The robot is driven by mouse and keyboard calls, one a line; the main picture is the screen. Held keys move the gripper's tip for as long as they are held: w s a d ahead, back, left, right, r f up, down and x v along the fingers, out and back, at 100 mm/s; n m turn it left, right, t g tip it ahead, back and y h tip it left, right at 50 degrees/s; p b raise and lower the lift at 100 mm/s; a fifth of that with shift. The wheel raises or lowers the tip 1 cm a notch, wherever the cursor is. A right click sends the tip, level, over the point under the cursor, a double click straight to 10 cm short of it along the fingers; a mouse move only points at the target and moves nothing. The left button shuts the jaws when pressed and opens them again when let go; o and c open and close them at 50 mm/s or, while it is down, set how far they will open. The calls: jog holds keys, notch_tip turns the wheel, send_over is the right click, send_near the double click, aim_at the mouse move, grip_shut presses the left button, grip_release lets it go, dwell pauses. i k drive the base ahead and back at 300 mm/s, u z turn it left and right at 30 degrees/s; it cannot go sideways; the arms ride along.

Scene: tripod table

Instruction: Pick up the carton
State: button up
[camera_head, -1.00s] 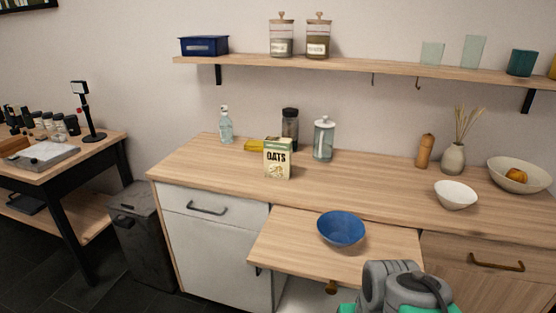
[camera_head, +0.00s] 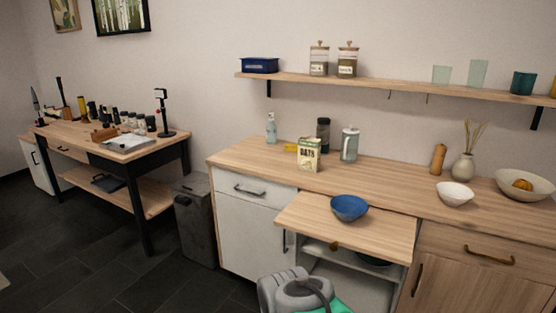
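The oats carton (camera_head: 309,154) is a small cream and green box labelled "OATS". It stands upright on the wooden counter (camera_head: 390,172), left of the middle, close behind the pulled-out board. Part of my arm (camera_head: 297,291), grey with green, shows at the bottom centre, well in front of and below the counter. My gripper's fingers do not show. Nothing hides the carton's front.
A blue bowl (camera_head: 349,207) sits on the pulled-out board (camera_head: 318,229), which juts out in front of the carton. A yellow item (camera_head: 290,147), a dark jar (camera_head: 323,134) and a glass canister (camera_head: 349,145) stand close behind it. A grey bin (camera_head: 195,222) stands left of the counter.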

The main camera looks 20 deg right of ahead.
aim_at(308, 148)
jog(key=u, duration=0.5)
jog(key=i, duration=0.8)
jog(key=u, duration=0.45)
jog(key=i, duration=0.85)
jog(key=z, duration=0.95)
jog(key=i, duration=0.7)
jog(key=z, duration=0.65)
